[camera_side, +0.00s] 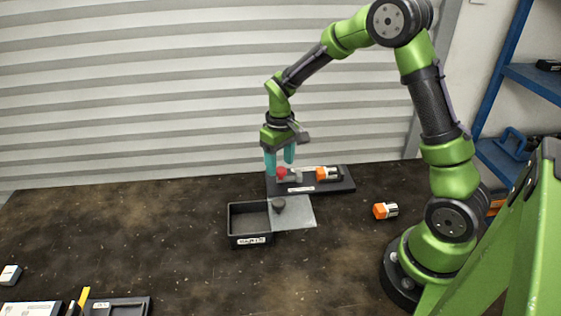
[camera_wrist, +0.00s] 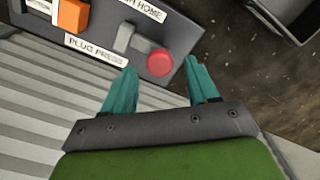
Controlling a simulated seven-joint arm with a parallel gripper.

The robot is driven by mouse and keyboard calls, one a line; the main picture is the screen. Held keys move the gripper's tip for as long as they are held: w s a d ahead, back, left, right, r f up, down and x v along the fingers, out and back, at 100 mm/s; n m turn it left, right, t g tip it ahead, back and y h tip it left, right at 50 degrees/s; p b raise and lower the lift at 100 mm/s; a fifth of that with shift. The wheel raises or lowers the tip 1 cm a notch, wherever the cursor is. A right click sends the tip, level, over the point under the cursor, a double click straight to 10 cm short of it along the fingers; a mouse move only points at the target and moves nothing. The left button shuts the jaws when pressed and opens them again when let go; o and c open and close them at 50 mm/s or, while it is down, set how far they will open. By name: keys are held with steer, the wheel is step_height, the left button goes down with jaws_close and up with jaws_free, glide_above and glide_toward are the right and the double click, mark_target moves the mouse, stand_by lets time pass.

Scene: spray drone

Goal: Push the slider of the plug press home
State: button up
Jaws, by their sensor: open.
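The plug press (camera_side: 340,185) is a dark base on the bench, and its labelled base also shows in the wrist view (camera_wrist: 182,32). Its slider is a grey bar with a round red knob (camera_side: 281,172) at the left end; the knob also shows in the wrist view (camera_wrist: 160,62). An orange and silver plug (camera_side: 325,173) sits on the press, and its orange body shows in the wrist view (camera_wrist: 72,15). My gripper (camera_side: 280,166) is open with teal fingers pointing down near the knob. In the wrist view the knob lies just ahead of the gap between the fingertips; contact is unclear.
A black open box (camera_side: 234,240) and a grey plate (camera_side: 300,216) with a dark round piece (camera_side: 278,203) stand in front of the press. A second orange plug (camera_side: 385,211) lies to the right. A corrugated wall is behind. The bench's left middle is clear.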

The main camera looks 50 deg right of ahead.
steer(key=shift+f, duration=0.65)
jaws_close()
